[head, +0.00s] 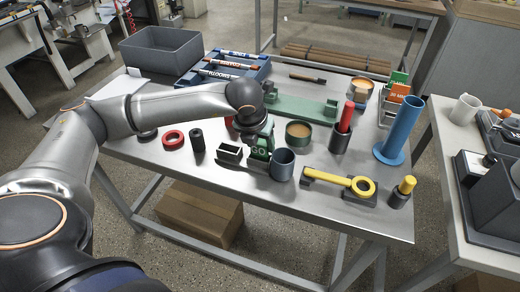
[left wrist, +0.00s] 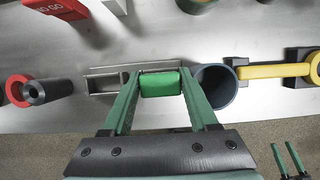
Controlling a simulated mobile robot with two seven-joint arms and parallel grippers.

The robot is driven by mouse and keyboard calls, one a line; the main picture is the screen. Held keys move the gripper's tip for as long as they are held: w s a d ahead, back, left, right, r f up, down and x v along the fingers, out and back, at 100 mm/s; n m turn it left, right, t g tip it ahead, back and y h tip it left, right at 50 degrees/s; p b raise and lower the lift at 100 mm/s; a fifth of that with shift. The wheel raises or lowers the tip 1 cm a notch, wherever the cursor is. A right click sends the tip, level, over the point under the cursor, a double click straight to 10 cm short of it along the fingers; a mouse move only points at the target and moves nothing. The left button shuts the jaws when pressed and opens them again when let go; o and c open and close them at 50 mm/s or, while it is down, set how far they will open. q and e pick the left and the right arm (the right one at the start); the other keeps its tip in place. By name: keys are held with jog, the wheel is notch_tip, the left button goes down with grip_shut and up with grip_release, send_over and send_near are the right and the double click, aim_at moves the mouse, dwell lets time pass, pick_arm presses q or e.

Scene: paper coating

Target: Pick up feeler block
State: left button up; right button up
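The green block marked GO (head: 259,152), which looks like the feeler block, stands at the grey two-slot holder (head: 230,152) near the table's front. In the left wrist view the green block (left wrist: 160,84) lies between my left gripper's fingertips (left wrist: 160,80), with no clear gap on either side. My left gripper (head: 262,140) comes down from above and looks shut on it. The block's lower end is hidden, so I cannot tell whether it still rests in the holder. My right gripper (left wrist: 290,158) shows small at the lower right of the left wrist view, fingers apart, empty.
A blue-grey cup (head: 283,165) stands close right of the block; a yellow ring gauge (head: 345,183) lies beyond it. Left are a black cylinder (head: 197,140) and red ring (head: 173,140). A red NO GO piece (left wrist: 50,28) lies behind. The table's front edge is near.

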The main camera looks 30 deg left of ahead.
pick_arm(q)
grip_shut()
jog(key=shift+r, duration=0.1)
